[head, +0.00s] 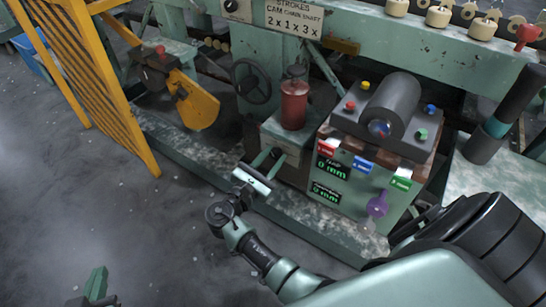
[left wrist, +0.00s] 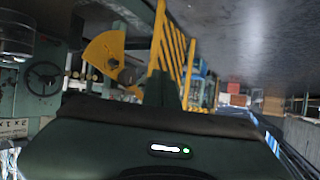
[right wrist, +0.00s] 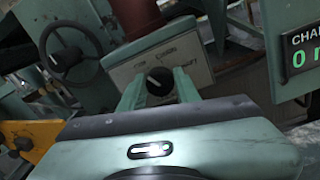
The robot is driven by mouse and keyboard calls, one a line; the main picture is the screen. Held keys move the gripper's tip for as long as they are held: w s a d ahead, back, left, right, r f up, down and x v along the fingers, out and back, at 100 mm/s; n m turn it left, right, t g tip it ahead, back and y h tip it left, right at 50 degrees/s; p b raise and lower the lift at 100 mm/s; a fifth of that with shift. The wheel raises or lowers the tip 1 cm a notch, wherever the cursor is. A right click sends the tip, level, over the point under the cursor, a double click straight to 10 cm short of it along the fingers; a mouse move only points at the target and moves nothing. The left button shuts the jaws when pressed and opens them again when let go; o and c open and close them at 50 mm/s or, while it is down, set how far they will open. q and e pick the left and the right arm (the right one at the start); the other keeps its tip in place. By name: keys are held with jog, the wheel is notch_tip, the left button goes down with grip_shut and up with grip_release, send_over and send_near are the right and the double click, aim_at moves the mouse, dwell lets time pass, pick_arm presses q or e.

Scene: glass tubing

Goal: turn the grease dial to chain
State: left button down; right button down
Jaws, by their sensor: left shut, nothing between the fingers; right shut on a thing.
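The grease dial (right wrist: 154,82) is a small dark knob with a pale pointer mark on a light lettered plate (right wrist: 185,72), below a red cylinder (head: 294,104). In the right wrist view, its mark seems to tilt to the upper left; the lettering is blurred, with a word like "chain" above the knob. My right gripper (head: 275,158) has its two green fingers on either side of the knob, shut on it; they also show in the right wrist view (right wrist: 157,88). In the head view the fingers partly hide the dial. My left gripper (head: 97,283) is shut and empty, low over the floor at lower left.
A box with green displays (head: 330,180), coloured tabs and a purple knob (head: 377,205) stands right of the dial. A handwheel (head: 252,82) is behind left. A yellow guard (head: 200,103) and yellow fence (head: 95,75) stand left. The floor at lower left is clear.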

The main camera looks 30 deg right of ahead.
jog(key=shift+m, duration=0.6)
pick_arm(q)
jog(key=w+d+r+t+h+b, duration=0.25)
jog(key=r+t, duration=0.35)
jog(key=r, duration=0.4)
pick_arm(e)
jog(key=m, duration=0.6)
jog(key=shift+f, duration=0.2)
jog(key=m+b, duration=0.2)
jog(key=m, duration=0.2)
pick_arm(q)
jog(key=s+r+t+h, duration=0.1)
jog(key=s+r+t, duration=0.3)
jog(key=r+t, duration=0.3)
jog(key=shift+s+r+m+h, duration=0.2)
jog(key=shift+r+m+h, duration=0.15)
jog(key=shift+r, duration=1.8)
pick_arm(e)
jog(key=shift+r+m+h, duration=0.15)
jog(key=shift+m+h, duration=0.15)
jog(key=shift+m, duration=0.2)
jog(key=c, duration=1)
grip_release()
